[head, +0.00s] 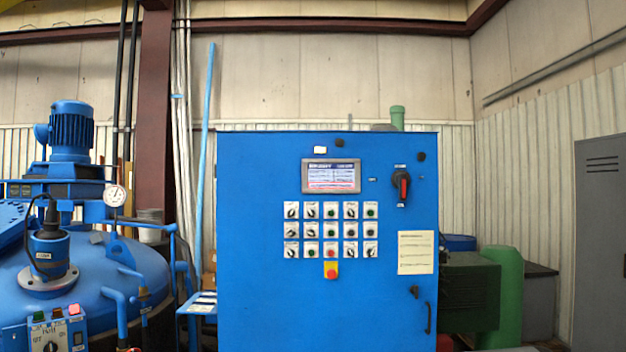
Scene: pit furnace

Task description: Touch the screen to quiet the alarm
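The screen (331,176) is a small lit rectangle in a grey frame, high on the front of a blue control cabinet (260,270). It shows a dark header, pale rows and a reddish band near its bottom. The text is too small to read. Nothing covers the screen. My gripper does not show in the head view.
Below the screen are rows of knobs and buttons (331,229) and a red emergency button on yellow (331,271). A red-handled switch (402,186) is at right. A blue furnace vessel (100,280) stands left, a grey locker (601,240) far right.

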